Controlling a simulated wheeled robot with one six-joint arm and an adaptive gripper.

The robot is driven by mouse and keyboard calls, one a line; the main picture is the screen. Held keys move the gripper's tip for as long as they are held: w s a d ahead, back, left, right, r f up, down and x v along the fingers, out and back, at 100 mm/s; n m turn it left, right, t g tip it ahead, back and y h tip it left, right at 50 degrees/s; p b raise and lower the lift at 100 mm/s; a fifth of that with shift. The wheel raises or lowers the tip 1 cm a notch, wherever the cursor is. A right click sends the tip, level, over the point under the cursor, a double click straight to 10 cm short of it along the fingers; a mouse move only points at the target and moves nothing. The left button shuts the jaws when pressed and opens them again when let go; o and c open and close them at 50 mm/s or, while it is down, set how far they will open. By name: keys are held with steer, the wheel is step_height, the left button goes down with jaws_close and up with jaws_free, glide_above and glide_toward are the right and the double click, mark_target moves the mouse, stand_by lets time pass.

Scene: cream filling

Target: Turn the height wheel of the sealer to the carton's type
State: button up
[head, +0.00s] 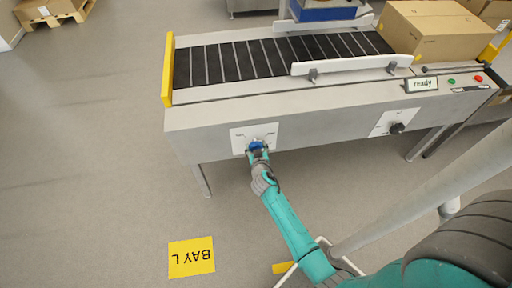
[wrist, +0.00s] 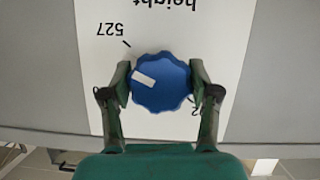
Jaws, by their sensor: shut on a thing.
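The blue height wheel (wrist: 160,83) sits on a white plate (wrist: 92,60) on the sealer's front. In the wrist view the plate reads "height" and "527", upside down, with a tick mark beside the number. A white pointer mark on the wheel is toward its left edge, a little above centre. My gripper (wrist: 160,88) is shut on the wheel, one finger on each side. In the head view the wheel (head: 256,146) is partly hidden by my gripper (head: 258,151). A brown carton (head: 432,32) stands at the right end of the sealer (head: 215,122); its type cannot be read.
A dark knob (head: 397,128) on a second white plate is farther right on the sealer's front. A display (head: 422,85) reads "ready", near green and red buttons. The roller belt (head: 235,62) is clear at left.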

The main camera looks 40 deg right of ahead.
steer(key=n+g+h, duration=0.1)
steer(key=n, duration=0.2)
steer(key=shift+h, duration=0.4)
steer(key=n+h, duration=0.1)
steer(key=n, duration=0.2)
steer(key=shift+g+h, duration=0.3)
steer(key=shift+h, duration=0.1)
steer(key=o, duration=1.2)
steer(key=v, duration=1.2)
steer(key=shift+a+f, duration=0.1)
steer(key=shift+f, duration=0.05)
